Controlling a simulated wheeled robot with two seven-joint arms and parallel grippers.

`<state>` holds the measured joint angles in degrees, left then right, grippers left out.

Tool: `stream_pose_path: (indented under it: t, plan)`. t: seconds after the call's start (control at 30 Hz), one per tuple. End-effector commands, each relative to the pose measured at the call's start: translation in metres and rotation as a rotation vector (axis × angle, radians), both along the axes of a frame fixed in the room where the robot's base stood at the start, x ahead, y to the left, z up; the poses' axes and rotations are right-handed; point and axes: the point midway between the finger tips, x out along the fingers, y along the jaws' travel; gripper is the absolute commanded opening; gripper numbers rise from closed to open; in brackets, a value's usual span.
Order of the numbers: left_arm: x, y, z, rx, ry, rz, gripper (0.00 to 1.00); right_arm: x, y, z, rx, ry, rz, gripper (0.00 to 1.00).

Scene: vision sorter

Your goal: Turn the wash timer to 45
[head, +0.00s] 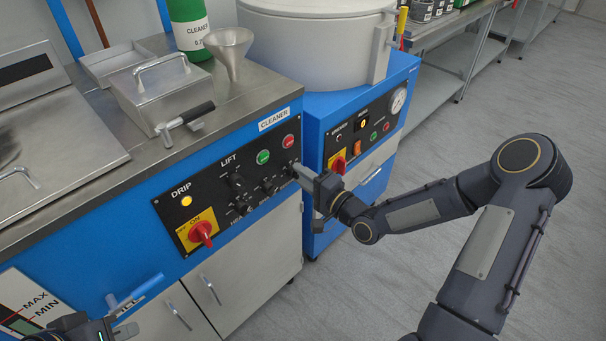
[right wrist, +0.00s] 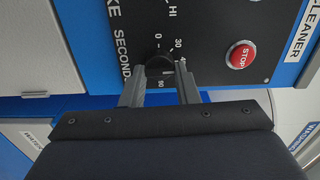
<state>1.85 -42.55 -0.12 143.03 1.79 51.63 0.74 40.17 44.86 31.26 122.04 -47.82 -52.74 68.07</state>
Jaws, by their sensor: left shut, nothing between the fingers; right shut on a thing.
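The cleaner's black control panel (head: 235,200) is on the blue front of the bench. My right gripper (head: 300,174) is at its right end, shut on a small black dial knob (right wrist: 159,61). In the right wrist view, the fingers sit on both sides of the knob. Marks 0, 30 and 90 show around it, with a partly covered mark beside 30. The lettering beside it reads "KE SECONDS", cut off. The pointer is not clear. I cannot read a wash label on this dial. My left gripper (head: 108,327) is shut and empty at the bottom left.
A red STOP button (right wrist: 242,54) is close to the held knob. A green button (head: 263,157), a lift knob (head: 237,184) and a red switch on yellow (head: 202,232) share the panel. A second blue machine (head: 360,125) with its own panel stands to the right. Floor is free at right.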

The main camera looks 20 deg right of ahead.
Motion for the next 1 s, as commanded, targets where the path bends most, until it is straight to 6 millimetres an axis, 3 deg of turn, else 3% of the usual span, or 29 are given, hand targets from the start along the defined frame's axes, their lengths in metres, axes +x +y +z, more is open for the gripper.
stream_pose_path:
  t: [0.6, 0.63, 0.77, 1.0]
  plan:
    - [0.0000, 0.0000, 0.0016, 0.000, 0.000, 0.000, 0.00, -0.0001, -0.0003, -0.0007, 0.033, 0.020, 0.000, 0.05]
    - [0.0000, 0.0000, 0.0016, 0.000, 0.000, 0.000, 0.00, -0.0001, -0.0003, -0.0008, 0.033, 0.020, 0.000, 0.32]
    - [0.0000, 0.0000, 0.0016, 0.000, 0.000, 0.000, 0.00, 0.0000, -0.0002, -0.0007, 0.033, 0.020, 0.000, 0.49]
    - [0.0000, 0.0000, 0.0017, 0.000, 0.000, 0.000, 0.00, 0.0000, -0.0001, -0.0004, 0.033, 0.020, 0.000, 0.50]
